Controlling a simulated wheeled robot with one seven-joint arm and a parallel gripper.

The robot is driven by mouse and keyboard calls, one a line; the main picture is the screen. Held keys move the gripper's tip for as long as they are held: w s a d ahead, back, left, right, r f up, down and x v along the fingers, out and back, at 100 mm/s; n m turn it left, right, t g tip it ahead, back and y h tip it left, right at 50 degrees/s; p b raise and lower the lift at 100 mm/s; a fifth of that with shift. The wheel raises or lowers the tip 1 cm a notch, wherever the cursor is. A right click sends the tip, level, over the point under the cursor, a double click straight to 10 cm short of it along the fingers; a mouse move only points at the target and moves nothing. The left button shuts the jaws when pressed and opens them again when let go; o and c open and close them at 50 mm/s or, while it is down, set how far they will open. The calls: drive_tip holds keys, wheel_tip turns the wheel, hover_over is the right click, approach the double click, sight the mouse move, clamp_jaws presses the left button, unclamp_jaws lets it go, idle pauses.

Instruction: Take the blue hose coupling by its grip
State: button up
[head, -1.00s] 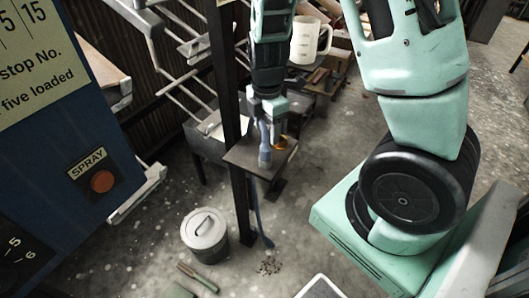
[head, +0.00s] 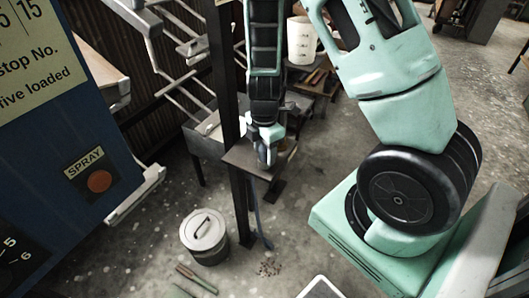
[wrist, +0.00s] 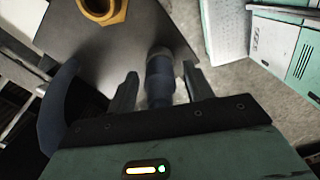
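The blue hose coupling (wrist: 160,78) stands between the two fingers of my gripper (wrist: 160,70) in the wrist view, with a narrow gap on each side. The fingers are apart and do not appear to press on it. In the head view my gripper (head: 267,138) is low over the small dark shelf (head: 240,159), and the coupling is mostly hidden behind it. A dark blue hose (wrist: 55,108) curves at the left of the wrist view and hangs below the shelf in the head view (head: 259,225).
A brass hex ring (wrist: 103,12) sits on the shelf beyond the coupling. A dark post (head: 233,110) stands close to the left of my gripper. A lidded grey pot (head: 204,235) is on the floor. A blue spray panel (head: 80,150) fills the left.

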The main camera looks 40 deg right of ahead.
drive_tip(key=c, duration=0.8)
wheel_tip(320, 180, up, 10)
drive_tip(key=shift+p, duration=0.7)
